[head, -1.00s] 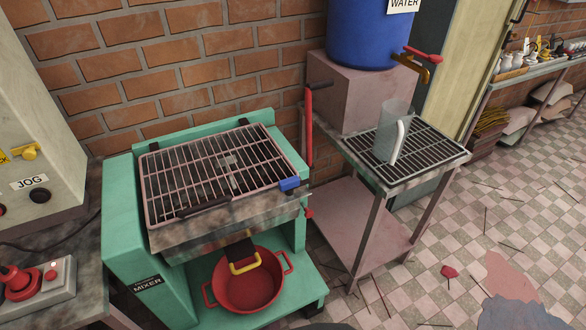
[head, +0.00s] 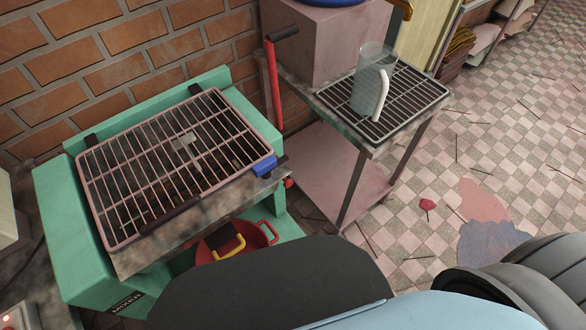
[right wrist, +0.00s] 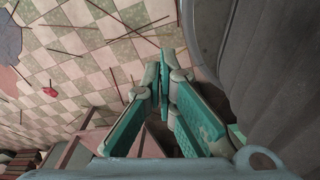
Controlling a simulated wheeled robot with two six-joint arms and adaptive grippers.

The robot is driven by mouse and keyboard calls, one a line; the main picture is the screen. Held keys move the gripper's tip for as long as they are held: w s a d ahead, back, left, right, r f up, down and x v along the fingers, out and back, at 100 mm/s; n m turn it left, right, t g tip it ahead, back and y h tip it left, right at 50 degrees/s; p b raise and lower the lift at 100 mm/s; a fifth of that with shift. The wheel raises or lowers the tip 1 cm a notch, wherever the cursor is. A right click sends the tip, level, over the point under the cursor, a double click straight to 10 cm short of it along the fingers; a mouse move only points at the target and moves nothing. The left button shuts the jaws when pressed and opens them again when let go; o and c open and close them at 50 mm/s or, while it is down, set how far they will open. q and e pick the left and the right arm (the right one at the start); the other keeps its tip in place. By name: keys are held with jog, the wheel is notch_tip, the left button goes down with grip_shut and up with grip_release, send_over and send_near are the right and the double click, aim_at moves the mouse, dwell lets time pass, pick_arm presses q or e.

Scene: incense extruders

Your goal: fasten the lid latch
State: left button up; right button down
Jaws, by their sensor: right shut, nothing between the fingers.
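The green mixer (head: 64,230) stands at the left in the head view, its wire-grid lid (head: 182,100) lying down over the tub. A blue piece (head: 264,166), which looks like the lid latch, sits at the lid's front right corner. Whether it is fastened cannot be told. My right gripper (right wrist: 160,75) shows in the right wrist view, fingers together and empty, above the tiled floor and apart from the lid. My right arm covers the bottom of the head view. My left gripper is not in view.
A red pot (head: 262,234) sits under the mixer, partly hidden by my arm, near a yellow handle (head: 230,247). A metal stand to the right holds a clear jug (head: 366,92) on a rack. A red lever (head: 273,85) rises between them. The tiled floor (head: 420,180) is mostly open.

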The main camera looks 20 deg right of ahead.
jog(key=w+d+r+n+t, duration=0.2)
jog(key=w+d+r+t, duration=0.15)
jog(key=w, duration=0.45)
jog(key=w+d+r+n+t, duration=0.1)
jog(key=w+d+r+t, duration=0.1)
jog(key=w+d, duration=0.35)
jog(key=w+r+n+t+y+b, duration=0.15)
jog(key=w+r+n+t, duration=0.55)
jog(key=w+r, duration=0.8)
jog(key=w+a+r+n+t+y, duration=0.1)
jog(key=w+a+r+n+y, duration=0.35)
jog(key=r, duration=0.35)
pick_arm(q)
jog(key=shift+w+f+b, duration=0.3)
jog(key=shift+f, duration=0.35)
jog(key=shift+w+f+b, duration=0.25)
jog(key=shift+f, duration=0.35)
pick_arm(e)
jog(key=s+a+r+n+g+y, duration=0.3)
jog(key=a+r+n+g+y, duration=0.1)
jog(key=r+n, duration=0.3)
jog(key=s+a+r+n+g+y, duration=0.3)
jog(key=a+r+n+y, duration=0.3)
jog(key=n, duration=0.3)
jog(key=shift+r+g+y, duration=0.35)
jog(key=shift+r+y, duration=0.05)
jog(key=shift+y, duration=0.4)
jog(key=shift+a+n, duration=0.15)
jog(key=shift+n, duration=0.1)
